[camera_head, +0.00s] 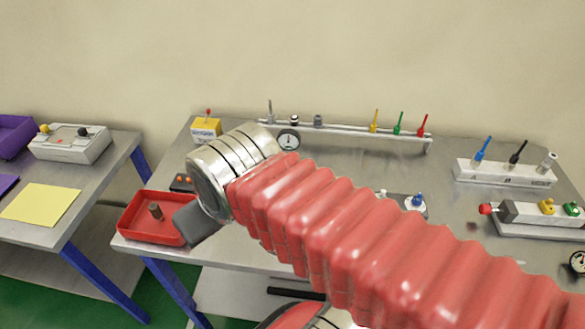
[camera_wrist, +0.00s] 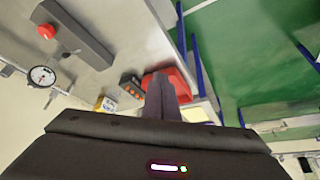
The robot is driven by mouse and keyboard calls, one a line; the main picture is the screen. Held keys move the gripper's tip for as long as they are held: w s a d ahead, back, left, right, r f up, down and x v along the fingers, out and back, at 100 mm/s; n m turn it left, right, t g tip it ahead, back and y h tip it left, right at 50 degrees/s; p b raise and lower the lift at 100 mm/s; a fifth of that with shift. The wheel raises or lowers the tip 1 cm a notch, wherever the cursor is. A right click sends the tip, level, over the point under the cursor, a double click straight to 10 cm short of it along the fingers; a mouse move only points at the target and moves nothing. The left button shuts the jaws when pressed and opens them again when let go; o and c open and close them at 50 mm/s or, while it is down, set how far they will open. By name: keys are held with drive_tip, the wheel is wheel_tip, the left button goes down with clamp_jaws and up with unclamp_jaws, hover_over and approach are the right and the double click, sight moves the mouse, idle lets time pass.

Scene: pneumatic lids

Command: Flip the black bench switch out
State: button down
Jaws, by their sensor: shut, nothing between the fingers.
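A black lever switch (camera_head: 517,153) stands on a white block (camera_head: 503,175) at the right back of the grey bench, between a blue lever (camera_head: 483,150) and a grey one (camera_head: 548,161). The black lever is tilted to the right. My gripper (camera_wrist: 162,98) is shut and empty in the wrist view, pointing toward a red tray. In the head view a dark part of my gripper (camera_head: 200,221) shows beside the red tray, at the bench's left, far from the black switch. My arm hides part of the bench.
The red tray (camera_head: 139,226) holds a small brown cylinder (camera_head: 155,211). A rail (camera_head: 345,133) with yellow, green and red levers runs along the back. A red-knobbed valve block (camera_head: 535,217) is at the right. A second table (camera_head: 40,230) stands at the left.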

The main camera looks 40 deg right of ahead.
drive_tip(key=s+d+r+m+y, duration=0.1)
drive_tip(key=d+m+y, duration=0.2)
drive_tip(key=d, duration=2.8)
drive_tip(key=shift+d+r, duration=0.2)
drive_tip(key=shift+r, duration=0.2)
drive_tip(key=shift+f, duration=0.1)
drive_tip(key=x, duration=1)
drive_tip(key=shift+a, duration=0.25)
drive_tip(key=shift+w+a+f, duration=0.1)
drive_tip(key=shift+w+a, duration=0.05)
drive_tip(key=shift+a, duration=0.45)
drive_tip(key=shift+w+a+f, duration=0.1)
drive_tip(key=shift+w+a, duration=0.05)
drive_tip(key=shift+a, duration=0.4)
drive_tip(key=shift+w+a+f, duration=0.1)
drive_tip(key=shift+w+a, duration=0.15)
drive_tip(key=shift+a, duration=0.4)
